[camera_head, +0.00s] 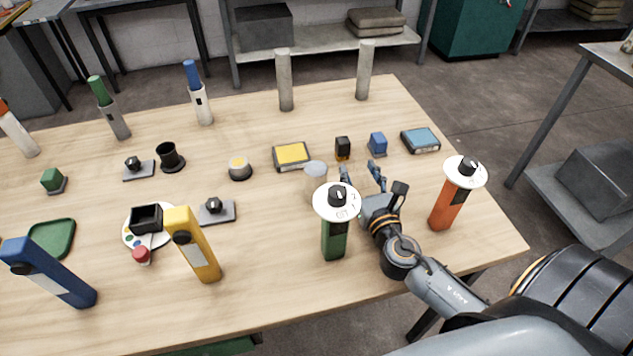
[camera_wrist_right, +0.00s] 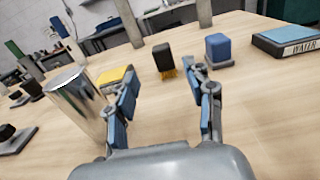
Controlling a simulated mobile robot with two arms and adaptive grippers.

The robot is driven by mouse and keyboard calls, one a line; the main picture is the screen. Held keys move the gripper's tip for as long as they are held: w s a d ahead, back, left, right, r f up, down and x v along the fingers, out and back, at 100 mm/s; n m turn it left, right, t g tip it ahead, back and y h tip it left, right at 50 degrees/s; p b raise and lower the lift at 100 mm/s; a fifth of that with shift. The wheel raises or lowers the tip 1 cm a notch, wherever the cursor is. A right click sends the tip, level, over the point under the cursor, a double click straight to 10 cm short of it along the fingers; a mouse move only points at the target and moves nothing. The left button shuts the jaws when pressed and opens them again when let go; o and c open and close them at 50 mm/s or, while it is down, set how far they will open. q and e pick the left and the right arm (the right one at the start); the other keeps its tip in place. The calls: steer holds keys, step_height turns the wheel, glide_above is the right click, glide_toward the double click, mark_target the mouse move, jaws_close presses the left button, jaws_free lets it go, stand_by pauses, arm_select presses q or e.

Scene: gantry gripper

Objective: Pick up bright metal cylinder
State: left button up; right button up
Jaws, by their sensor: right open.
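The bright metal cylinder (camera_head: 315,178) stands upright on the wooden table (camera_head: 285,235), right of the middle, partly behind the white-topped green bottle (camera_head: 334,238). In the right wrist view the shiny cylinder (camera_wrist_right: 84,103) is at the left, outside the jaws, beside the left finger. My right gripper (camera_head: 362,174) is low over the table, just to the right of the cylinder. My left gripper is not in view.
An orange bottle (camera_head: 449,205) stands right of my right arm. Beyond the gripper are a black-and-orange block (camera_head: 342,148), a blue block (camera_head: 378,143), a blue box (camera_head: 421,140) and a yellow-topped box (camera_head: 292,155). Two grey posts (camera_head: 284,80) stand at the far edge.

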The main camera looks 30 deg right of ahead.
mark_target(325, 180)
stand_by(0.3)
